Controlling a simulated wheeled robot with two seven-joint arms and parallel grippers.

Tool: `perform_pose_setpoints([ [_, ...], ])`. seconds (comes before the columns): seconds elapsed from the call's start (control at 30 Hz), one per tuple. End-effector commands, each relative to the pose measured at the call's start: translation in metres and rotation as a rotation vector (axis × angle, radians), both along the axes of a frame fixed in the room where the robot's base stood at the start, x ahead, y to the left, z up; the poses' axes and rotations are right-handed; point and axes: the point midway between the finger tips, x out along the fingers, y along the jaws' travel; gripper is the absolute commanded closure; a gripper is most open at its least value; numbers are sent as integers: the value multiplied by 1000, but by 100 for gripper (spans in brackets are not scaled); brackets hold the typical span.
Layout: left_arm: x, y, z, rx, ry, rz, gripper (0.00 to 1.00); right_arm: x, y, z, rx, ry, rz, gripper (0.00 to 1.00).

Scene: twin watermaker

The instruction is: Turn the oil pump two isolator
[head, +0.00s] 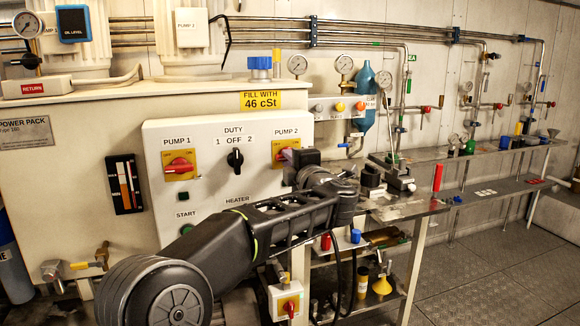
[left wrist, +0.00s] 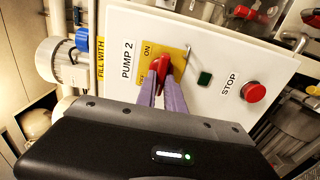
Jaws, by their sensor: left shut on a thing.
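The pump 2 isolator is a red rotary handle on a yellow plate (head: 279,160), on the white control panel under the "PUMP 2" label. In the head view my left gripper (head: 291,156) is at the plate and hides most of the handle. In the left wrist view the red handle (left wrist: 161,65) sits between the purple-grey fingers of my left gripper (left wrist: 160,84), which is shut on it. The yellow plate there shows "ON" and part of "OFF". The handle's exact angle is hard to tell. My right gripper is not in view.
The pump 1 isolator (head: 179,166) and the black duty switch (head: 235,158) are on the panel to the left. In the left wrist view a green button (left wrist: 204,79) and red stop button (left wrist: 253,92) are close by. A steel bench (head: 410,207) stands to the right.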

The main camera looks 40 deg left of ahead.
Motion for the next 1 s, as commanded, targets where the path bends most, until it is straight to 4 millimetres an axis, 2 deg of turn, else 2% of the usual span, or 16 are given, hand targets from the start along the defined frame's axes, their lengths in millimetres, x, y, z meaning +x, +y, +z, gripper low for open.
perform_pose_setpoints([
  [0.47, 0, 0, -1, -11, -13, 0, 100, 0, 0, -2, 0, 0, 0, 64],
  [0.5, 0, 0, -1, -11, -13, 0, 84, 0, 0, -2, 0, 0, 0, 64],
  [0.7, 0, 0, -1, -10, -13, 0, 68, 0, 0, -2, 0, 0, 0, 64],
  [1.0, 0, -1, -1, -9, -12, 0, 65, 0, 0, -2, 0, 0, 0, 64],
])
